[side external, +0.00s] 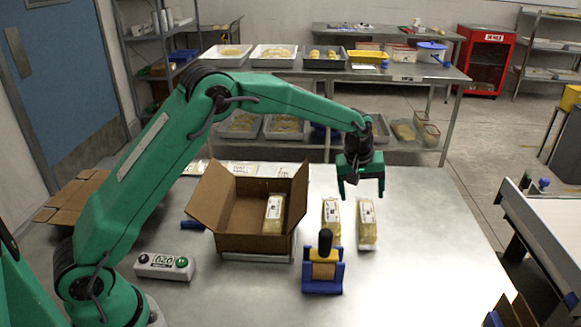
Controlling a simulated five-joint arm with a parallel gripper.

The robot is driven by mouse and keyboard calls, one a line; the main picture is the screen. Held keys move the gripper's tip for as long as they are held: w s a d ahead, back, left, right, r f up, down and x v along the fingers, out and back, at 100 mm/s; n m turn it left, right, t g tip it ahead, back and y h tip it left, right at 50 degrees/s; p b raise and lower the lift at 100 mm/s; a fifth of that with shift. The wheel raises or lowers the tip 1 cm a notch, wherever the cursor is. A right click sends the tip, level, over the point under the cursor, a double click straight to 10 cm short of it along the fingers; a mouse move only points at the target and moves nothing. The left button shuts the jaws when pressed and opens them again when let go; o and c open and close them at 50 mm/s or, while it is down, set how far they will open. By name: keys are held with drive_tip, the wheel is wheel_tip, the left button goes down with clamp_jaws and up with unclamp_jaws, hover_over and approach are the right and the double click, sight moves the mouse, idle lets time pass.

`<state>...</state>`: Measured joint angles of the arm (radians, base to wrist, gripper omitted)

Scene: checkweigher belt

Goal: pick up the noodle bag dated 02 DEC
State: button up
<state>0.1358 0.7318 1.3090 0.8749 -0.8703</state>
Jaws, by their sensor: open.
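Two noodle bags stand out on the metal table: a left bag (331,220) and a right bag (367,225), side by side with a narrow gap. Each is a yellowish clear pack with a white label. A third noodle bag (274,208) is inside the open cardboard box (228,243). The print is too small to read, so I cannot tell which bag is dated 02 DEC. My gripper (361,192) points down with its fingers apart and nothing between them. It appears above or behind the two table bags; its exact height is unclear.
A blue tool with a black handle (323,272) stands in front of the left bag. Flat cartons (75,195) lie at far left. The table right of the bags is clear. A conveyor (535,225) stands at right.

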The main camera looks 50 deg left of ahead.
sight(365, 210)
drive_tip(key=shift+w+d+f, duration=0.1)
drive_tip(key=shift+w+f, duration=0.15)
drive_tip(key=shift+f, duration=0.3)
drive_tip(key=shift+x, duration=1.25)
drive_tip(key=shift+f, duration=0.1)
drive_tip(key=shift+x, duration=2.5)
drive_tip(key=shift+d, duration=0.1)
drive_tip(key=c, duration=1.2)
drive_tip(key=shift+c, duration=0.2)
